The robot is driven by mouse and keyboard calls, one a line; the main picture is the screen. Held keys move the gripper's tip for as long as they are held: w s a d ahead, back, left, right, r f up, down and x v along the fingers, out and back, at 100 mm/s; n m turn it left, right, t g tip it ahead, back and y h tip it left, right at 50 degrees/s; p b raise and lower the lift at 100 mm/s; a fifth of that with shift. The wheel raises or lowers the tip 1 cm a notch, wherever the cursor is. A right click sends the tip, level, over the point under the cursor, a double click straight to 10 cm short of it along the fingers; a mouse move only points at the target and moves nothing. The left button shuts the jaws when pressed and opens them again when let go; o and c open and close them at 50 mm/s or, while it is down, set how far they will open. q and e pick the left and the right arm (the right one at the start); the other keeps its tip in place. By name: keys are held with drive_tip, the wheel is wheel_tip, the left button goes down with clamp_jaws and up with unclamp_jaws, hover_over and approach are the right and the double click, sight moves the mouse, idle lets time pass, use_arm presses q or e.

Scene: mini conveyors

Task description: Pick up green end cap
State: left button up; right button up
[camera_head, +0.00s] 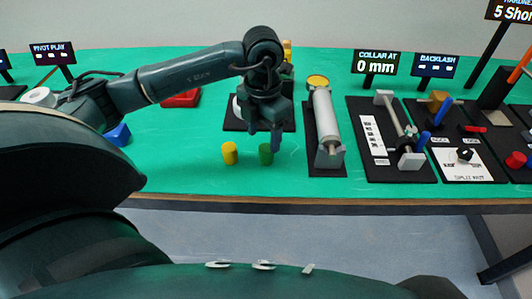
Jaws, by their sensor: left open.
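The green end cap (265,155) is a small dark green cylinder. It stands on the green table top near the front edge. A yellow cap (229,153) of similar shape stands just to its left. My left gripper (264,143) points down from above, with its fingers apart and their tips close to the top of the green cap. Whether the fingers touch the cap or are level with it is hard to tell. My right gripper is not in view.
A grey cylinder device (322,122) with a yellow end stands on a black base right of the caps. Further right is a collar station (391,140). A blue block (118,135) and a red block (180,98) lie to the left. The table's front edge (300,203) is close.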

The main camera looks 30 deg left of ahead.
sight(266, 148)
use_arm(q)
drive_tip(key=f, duration=0.5)
drive_tip(key=shift+w+d+f, duration=0.1)
drive_tip(key=shift+w+d, duration=0.1)
drive_tip(key=shift+c, duration=0.2)
